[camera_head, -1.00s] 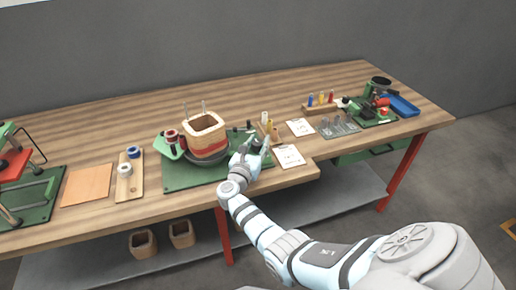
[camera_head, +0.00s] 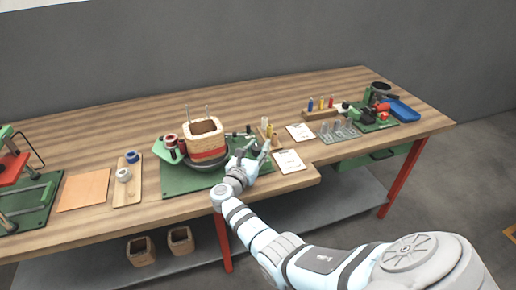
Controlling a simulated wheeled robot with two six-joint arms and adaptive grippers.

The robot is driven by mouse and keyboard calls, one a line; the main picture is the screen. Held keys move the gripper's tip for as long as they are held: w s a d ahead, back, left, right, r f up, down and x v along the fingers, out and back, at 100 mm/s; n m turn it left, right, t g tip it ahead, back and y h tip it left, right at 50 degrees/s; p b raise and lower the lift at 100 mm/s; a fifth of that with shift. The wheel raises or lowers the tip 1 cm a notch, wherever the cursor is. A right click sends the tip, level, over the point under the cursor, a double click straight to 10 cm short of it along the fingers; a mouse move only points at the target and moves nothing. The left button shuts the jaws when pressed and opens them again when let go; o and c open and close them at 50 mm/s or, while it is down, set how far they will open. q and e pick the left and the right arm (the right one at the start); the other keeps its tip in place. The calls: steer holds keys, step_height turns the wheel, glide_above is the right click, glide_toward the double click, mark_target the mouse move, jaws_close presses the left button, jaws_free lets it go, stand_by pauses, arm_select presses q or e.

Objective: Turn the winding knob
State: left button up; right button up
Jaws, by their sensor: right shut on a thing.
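The winding machine stands on a green base plate (camera_head: 180,183) near the front middle of the table. It carries a wooden coil former (camera_head: 207,141) with a red band, set on a dark round turntable (camera_head: 207,164). My right gripper (camera_head: 254,151) is at the right end of the plate, shut on the small dark winding knob, which its fingers mostly hide. My left gripper is not in view.
A wooden tape holder (camera_head: 128,190) and an orange-brown sheet (camera_head: 84,190) lie left of the plate. A white paper card (camera_head: 289,161) is close on the right of my gripper. A blue tray (camera_head: 404,111) and another green machine stand at the far right. The back of the table is clear.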

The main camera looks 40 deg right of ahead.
mark_target(255, 153)
steer(key=shift+f, duration=0.1)
stand_by(0.5)
steer(key=o, duration=1.2)
steer(key=v, duration=0.7)
steer(key=shift+s+a, duration=0.2)
steer(key=shift+a, duration=0.1)
steer(key=shift+d, duration=0.1)
